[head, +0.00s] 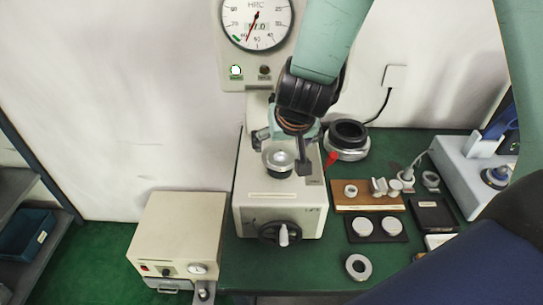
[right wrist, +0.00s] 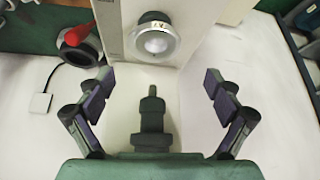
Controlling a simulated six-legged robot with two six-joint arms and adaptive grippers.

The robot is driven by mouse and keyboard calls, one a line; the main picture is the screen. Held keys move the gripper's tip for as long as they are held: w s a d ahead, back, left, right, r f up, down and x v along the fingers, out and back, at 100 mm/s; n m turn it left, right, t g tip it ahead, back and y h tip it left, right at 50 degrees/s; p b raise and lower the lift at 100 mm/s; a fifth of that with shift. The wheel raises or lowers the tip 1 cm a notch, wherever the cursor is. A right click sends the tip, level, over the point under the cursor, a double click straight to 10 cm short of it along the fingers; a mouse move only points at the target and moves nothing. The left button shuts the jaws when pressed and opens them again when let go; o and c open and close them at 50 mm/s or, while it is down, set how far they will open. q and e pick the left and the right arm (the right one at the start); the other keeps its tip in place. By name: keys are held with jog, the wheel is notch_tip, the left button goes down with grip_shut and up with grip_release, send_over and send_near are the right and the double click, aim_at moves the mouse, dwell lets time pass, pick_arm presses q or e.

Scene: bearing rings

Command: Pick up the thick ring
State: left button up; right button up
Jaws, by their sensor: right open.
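A grey metal ring (head: 349,267) with thick walls lies flat on the green table near its front edge; it looks like the thick ring. A smaller pale ring (head: 346,190) lies on the wooden board. My right gripper (head: 284,151) is above the tester's round anvil (head: 278,168), well behind and to the left of the thick ring. In the right wrist view my right gripper (right wrist: 158,92) has its fingers spread wide with nothing between them. The anvil also shows beyond the fingers in that view (right wrist: 153,43). My left gripper is out of view.
The hardness tester (head: 250,205) with its dial stands upright at the table's back. A beige box (head: 178,228) is at its left. The wooden board (head: 366,206), a black tray with two pale discs (head: 377,238) and a black-topped pot (head: 347,147) are to its right.

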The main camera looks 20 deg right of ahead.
aim_at(281, 159)
jog(key=x, duration=0.2)
jog(key=b+x, duration=0.1)
jog(key=x, duration=0.3)
jog(key=shift+s+d+f+b, duration=0.3)
jog(key=shift+d+f+b, duration=0.05)
jog(key=shift+b, duration=0.05)
jog(key=shift+w+f, duration=0.4)
jog(key=shift+f, duration=0.15)
jog(key=shift+w+d+f, duration=0.15)
jog(key=shift+w, duration=0.05)
jog(key=shift+s, duration=0.15)
jog(key=c, duration=1.7)
